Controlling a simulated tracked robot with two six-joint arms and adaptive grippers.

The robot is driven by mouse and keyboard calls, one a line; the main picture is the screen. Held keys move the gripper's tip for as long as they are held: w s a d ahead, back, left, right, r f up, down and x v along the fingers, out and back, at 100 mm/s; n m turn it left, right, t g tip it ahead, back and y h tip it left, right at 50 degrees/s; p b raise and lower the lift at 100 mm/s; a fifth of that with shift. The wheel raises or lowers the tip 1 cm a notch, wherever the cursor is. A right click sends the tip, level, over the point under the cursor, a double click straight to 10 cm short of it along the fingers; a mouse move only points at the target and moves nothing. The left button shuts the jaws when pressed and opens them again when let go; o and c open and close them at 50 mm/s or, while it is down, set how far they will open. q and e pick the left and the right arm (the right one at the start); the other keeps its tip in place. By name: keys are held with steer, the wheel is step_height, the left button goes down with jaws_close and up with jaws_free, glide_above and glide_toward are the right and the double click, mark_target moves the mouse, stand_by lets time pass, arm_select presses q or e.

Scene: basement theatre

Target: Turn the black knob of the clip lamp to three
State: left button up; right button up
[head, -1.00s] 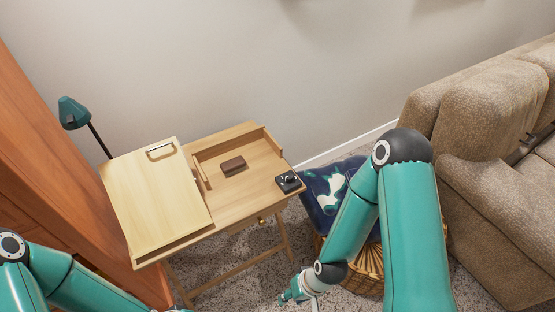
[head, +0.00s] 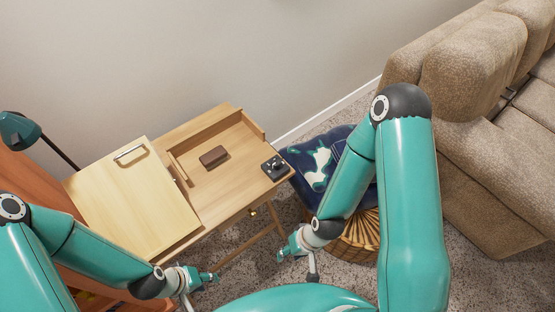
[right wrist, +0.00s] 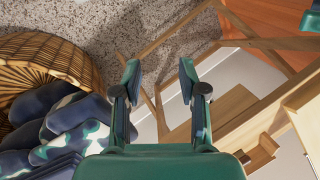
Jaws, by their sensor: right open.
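The wooden desk (head: 225,185) holds a brown block (head: 213,157) and a lid with a handle (head: 130,190). A wicker basket (head: 355,238) with blue patterned cushions (head: 318,165) stands right of it. A brown sofa (head: 475,110) is at right. Carpet lies between.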

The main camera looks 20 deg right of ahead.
steer(key=shift+o, duration=1)
steer(key=shift+w, duration=0.25)
steer(key=n+h, duration=0.4)
steer(key=n, duration=1.7)
glide_toward(276, 163)
steer(key=shift+g, duration=0.3)
steer(key=f, duration=0.9)
steer(key=shift+w+p, duration=0.3)
steer(key=shift+p, duration=0.05)
